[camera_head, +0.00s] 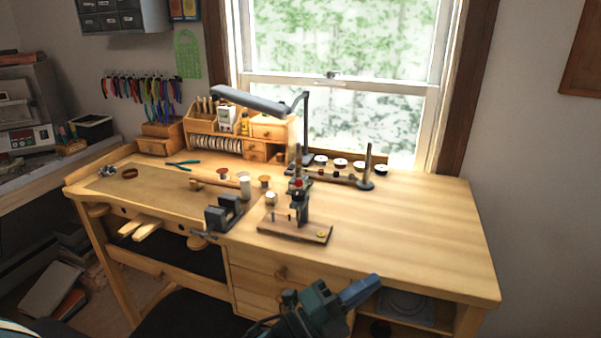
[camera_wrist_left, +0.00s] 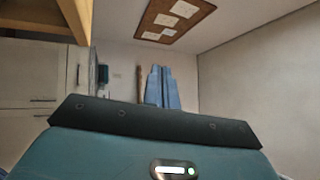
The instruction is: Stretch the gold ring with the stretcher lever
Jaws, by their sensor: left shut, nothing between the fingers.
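The ring stretcher (camera_head: 301,207) stands on a wooden base (camera_head: 285,231) near the middle of the workbench, with a dark upright body and a red part near its top. A small gold-yellow round thing (camera_head: 321,233) lies at the right end of the base; it looks like the gold ring, but is too small to be sure. The lever cannot be clearly told apart. My left gripper (camera_head: 362,289) is at the bottom centre, in front of the bench's front edge, apart from the stretcher, shut and empty. The left wrist view shows neither stretcher nor ring. My right gripper is not in view.
A dark vise (camera_head: 224,213) stands left of the stretcher, with spools (camera_head: 265,182) behind it. A desk lamp (camera_head: 252,102) reaches over a wooden organizer (camera_head: 236,138). The bench top (camera_head: 420,230) right of the stretcher is clear. Drawers (camera_head: 262,280) are below.

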